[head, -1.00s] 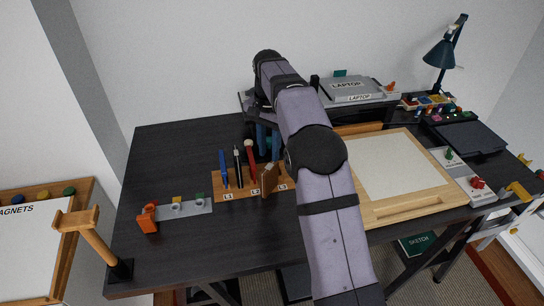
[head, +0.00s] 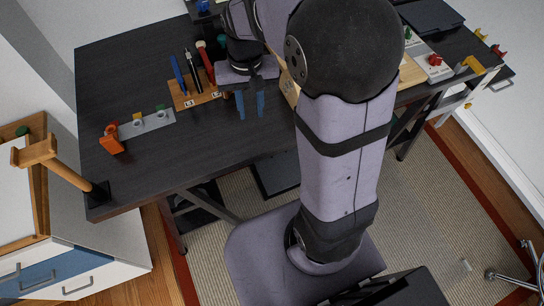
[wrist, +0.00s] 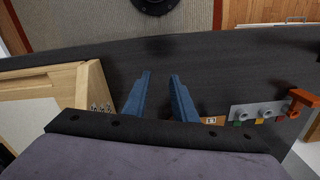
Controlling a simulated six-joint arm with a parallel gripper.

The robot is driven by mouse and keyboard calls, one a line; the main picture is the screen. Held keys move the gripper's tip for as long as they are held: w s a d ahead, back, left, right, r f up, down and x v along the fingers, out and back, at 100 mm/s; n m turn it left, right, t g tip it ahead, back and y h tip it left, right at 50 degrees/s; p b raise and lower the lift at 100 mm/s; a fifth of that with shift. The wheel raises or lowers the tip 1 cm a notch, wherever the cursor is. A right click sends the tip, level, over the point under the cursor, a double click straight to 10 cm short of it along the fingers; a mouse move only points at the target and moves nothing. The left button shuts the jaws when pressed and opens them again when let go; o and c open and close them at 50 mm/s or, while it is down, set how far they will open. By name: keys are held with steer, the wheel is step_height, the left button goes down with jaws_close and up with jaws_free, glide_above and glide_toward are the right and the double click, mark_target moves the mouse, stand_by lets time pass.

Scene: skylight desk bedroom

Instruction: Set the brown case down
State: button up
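My gripper (head: 251,106) points down over the dark desk (head: 140,90), near its front edge and just right of the tool rack (head: 190,101). Its two blue fingers are spread apart, and the wrist view also shows them apart with only bare desk between them (wrist: 159,100). No brown case can be made out in either current view; my arm and gripper cover part of the desk and the rack's right end.
An orange clamp-like piece (head: 112,138) and a grey strip with small pegs (head: 150,122) lie left of the rack. A wooden hammer-shaped stand (head: 60,165) rises at the front left corner. A pale wooden drawing board (wrist: 60,90) lies beside my gripper.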

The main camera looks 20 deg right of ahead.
steer(key=s+f+n, duration=0.2)
steer(key=s+f, duration=0.3)
steer(key=s, duration=0.8)
steer(key=shift+n, duration=0.4)
